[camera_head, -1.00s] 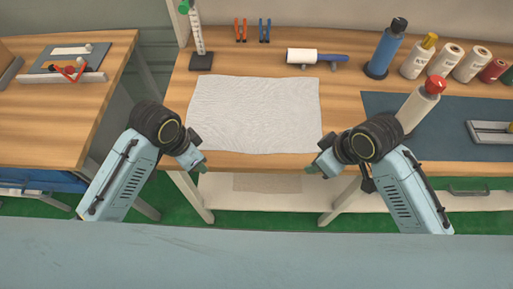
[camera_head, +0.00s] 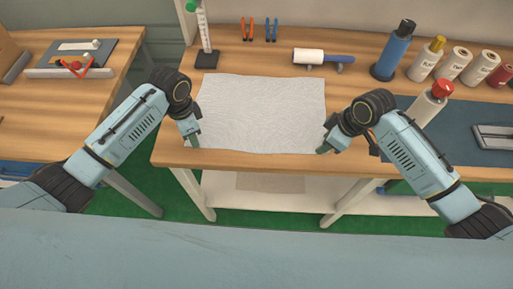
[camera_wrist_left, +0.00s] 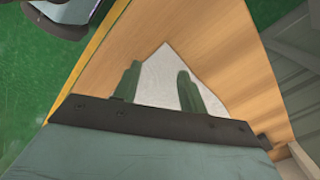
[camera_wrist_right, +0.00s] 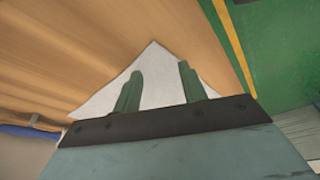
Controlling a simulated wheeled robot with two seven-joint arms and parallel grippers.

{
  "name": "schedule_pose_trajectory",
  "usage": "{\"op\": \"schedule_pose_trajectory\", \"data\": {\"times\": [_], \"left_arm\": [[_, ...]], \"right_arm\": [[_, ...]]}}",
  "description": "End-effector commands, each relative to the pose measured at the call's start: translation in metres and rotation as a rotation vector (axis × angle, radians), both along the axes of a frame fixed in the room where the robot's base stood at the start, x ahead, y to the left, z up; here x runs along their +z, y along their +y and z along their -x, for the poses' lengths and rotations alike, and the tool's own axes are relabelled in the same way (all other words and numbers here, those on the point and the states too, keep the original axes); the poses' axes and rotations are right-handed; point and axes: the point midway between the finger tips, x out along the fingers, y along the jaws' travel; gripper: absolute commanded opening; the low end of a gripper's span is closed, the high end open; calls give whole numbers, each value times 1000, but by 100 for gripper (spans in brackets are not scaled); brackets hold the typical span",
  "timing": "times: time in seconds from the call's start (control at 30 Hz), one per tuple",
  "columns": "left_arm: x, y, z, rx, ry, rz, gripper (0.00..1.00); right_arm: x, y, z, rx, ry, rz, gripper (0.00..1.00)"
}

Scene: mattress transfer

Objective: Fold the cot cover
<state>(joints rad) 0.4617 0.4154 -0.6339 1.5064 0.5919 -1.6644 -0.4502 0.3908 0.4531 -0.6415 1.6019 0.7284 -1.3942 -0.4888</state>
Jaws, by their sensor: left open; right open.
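The cot cover is a white, finely lined cloth (camera_head: 262,110) lying flat and unfolded on the wooden table. My left gripper (camera_head: 192,141) is at its front left corner; the left wrist view shows the open green fingers (camera_wrist_left: 157,85) over the cloth corner (camera_wrist_left: 158,75). My right gripper (camera_head: 323,148) is at the front right corner; the right wrist view shows its open fingers (camera_wrist_right: 158,85) over that corner (camera_wrist_right: 152,62). Neither gripper holds the cloth. Whether the fingertips touch it cannot be told.
A white roller with a blue handle (camera_head: 322,57) and orange and blue clips (camera_head: 258,28) lie behind the cloth. A white bottle with a red cap (camera_head: 430,103) stands close to my right arm. Several other bottles stand at the back right. A dark mat (camera_head: 460,125) lies at the right.

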Motion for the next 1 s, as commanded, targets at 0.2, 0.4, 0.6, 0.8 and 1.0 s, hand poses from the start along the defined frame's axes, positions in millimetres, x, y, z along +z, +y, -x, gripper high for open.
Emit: {"op": "schedule_pose_trajectory", "data": {"times": [0.2,0.4,0.6,0.8,1.0], "left_arm": [[-11,0,0,0,-1,-1,42],[-11,0,0,0,-1,0,42],[-15,0,0,0,-1,0,42],[-14,0,0,0,-1,-1,29],[-14,0,0,0,0,0,16]], "right_arm": [[-11,0,0,0,0,1,42],[-11,0,0,0,-1,0,42],[-15,0,0,0,-1,0,42],[-14,0,0,0,0,1,29],[-14,0,1,0,1,2,16]]}}
